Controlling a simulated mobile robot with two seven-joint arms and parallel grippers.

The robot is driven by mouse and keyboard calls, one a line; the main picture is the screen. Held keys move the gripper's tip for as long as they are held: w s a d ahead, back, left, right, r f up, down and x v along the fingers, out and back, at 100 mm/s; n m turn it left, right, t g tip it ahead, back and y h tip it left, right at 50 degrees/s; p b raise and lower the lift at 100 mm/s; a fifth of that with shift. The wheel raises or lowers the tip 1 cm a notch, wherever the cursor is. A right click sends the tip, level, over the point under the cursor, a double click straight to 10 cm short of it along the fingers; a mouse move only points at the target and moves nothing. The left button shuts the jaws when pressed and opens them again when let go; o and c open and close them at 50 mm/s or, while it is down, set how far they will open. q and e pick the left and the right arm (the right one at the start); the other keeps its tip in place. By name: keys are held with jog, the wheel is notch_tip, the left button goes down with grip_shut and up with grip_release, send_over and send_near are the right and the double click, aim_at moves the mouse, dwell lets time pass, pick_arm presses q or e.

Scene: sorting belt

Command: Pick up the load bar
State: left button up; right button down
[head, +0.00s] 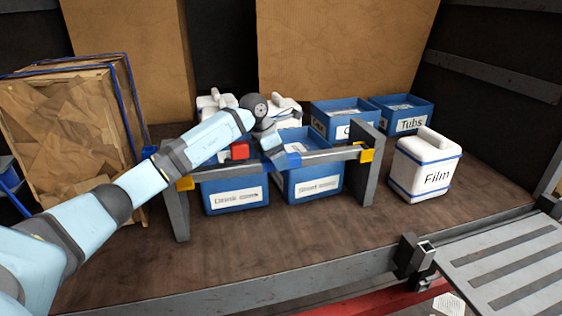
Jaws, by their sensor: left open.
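The load bar (325,156) is a long grey bar with yellow pieces near its ends and a blue band right of its middle. It lies level across two grey uprights, in front of blue tubs. My left arm reaches in from the left, over the bar's left half. My left gripper (272,148) is open and points down at the bar near its middle, just left of the blue band. Its fingertips are small and partly hidden, so I cannot tell whether they touch the bar. My right gripper is out of view.
Labelled blue tubs (236,207) stand under and behind the bar. A red block (240,151) shows beside my wrist. A white "Film" container (425,165) stands at right, a strapped cardboard bale (68,125) at left. The brown floor in front is clear up to a grey edge (270,296).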

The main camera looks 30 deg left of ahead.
pick_arm(q)
grip_shut()
jog(key=shift+r, duration=0.15)
jog(key=shift+r, duration=0.1)
